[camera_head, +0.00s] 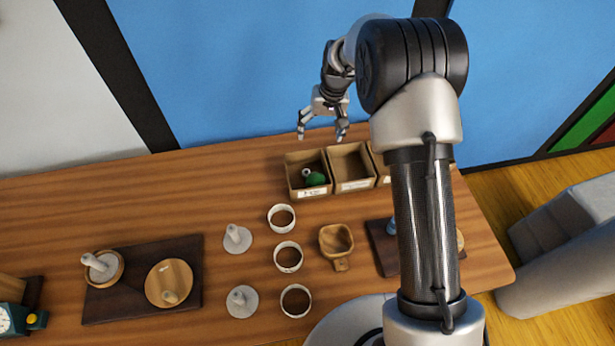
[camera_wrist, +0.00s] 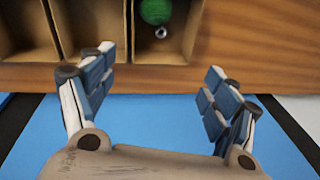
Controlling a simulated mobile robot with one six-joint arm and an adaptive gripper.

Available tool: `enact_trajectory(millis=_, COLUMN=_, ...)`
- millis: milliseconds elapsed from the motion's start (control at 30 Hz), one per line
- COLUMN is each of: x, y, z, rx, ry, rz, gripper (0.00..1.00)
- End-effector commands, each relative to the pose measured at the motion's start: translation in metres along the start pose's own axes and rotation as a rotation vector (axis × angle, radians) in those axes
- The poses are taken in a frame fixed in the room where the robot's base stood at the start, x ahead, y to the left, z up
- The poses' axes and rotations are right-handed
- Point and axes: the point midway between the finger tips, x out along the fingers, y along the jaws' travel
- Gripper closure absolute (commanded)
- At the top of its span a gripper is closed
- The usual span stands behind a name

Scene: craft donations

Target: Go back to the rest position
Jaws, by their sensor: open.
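My gripper (camera_head: 321,135) is open and empty. In the head view it hangs above the table's far edge, near the boxes. In the wrist view its two fingers (camera_wrist: 157,95) are spread wide with nothing between them. A cardboard box (camera_head: 290,172) just in front of it holds a green object (camera_head: 315,179) and a small metallic piece. The green object also shows in the wrist view (camera_wrist: 156,11), beyond the fingertips and apart from them.
A second box (camera_head: 350,184) stands beside the first; a third is partly hidden by my arm. White rings (camera_head: 281,228), grey knobbed discs (camera_head: 238,240), a wooden scoop (camera_head: 337,241) and a dark board (camera_head: 128,271) occupy the wooden table (camera_head: 150,200). A clock (camera_head: 12,318) sits at the left edge.

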Motion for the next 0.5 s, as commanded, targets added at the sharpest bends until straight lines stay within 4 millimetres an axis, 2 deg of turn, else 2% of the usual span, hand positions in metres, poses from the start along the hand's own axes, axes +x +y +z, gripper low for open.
enact_trajectory(millis=100, x=-0.013, y=0.0, z=0.0, rx=0.001, ry=0.001, rz=0.0, gripper=0.2)
enact_trajectory(millis=200, x=-0.018, y=0.0, z=0.0, rx=0.001, ry=-0.001, rz=0.0, gripper=0.2)
enact_trajectory(millis=500, x=-0.019, y=0.0, z=0.0, rx=0.001, ry=-0.001, rz=0.0, gripper=0.2)
